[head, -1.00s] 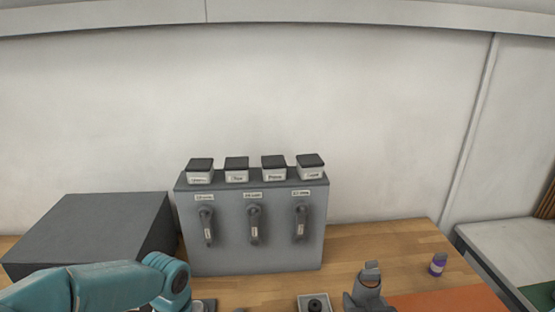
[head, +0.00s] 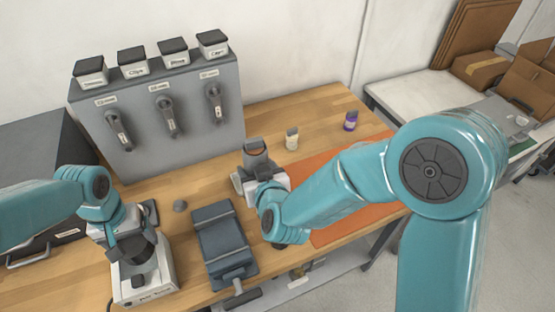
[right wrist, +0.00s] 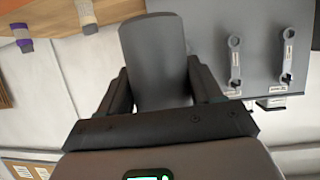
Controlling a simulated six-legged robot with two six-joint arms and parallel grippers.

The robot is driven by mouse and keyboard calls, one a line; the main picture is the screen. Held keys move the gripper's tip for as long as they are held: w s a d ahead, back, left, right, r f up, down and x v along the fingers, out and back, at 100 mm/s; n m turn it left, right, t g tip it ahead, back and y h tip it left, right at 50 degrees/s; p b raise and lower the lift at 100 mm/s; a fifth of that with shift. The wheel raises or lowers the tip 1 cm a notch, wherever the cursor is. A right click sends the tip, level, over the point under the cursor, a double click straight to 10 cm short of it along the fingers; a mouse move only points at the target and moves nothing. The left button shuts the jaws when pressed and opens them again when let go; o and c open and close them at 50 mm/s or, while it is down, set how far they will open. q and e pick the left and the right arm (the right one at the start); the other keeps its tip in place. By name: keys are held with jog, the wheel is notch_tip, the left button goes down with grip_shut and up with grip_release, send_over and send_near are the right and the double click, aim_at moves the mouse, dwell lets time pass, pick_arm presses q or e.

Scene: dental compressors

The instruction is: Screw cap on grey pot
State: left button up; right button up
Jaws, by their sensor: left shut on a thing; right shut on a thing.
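In the head view my right gripper (head: 256,166) is shut on the grey pot (head: 254,146) above the table, right of the grey panel. In the right wrist view the pot (right wrist: 155,60) is a dark grey cylinder between the two fingers. My left gripper (head: 133,246) points down at the front left, over a white device (head: 150,284) with small lettering. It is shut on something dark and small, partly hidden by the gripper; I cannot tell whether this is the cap.
A grey panel (head: 190,145) with hanging tools and several labelled boxes stands at the back. A blue-grey vise-like block (head: 224,245) sits between the arms. A cream bottle (head: 292,139) and purple bottle (head: 351,121) stand behind the orange mat (head: 335,231).

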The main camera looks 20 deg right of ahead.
jog(key=s+a+r, duration=0.2)
jog(key=a+r, duration=0.1)
jog(key=a, duration=0.8)
jog(key=shift+a, duration=0.1)
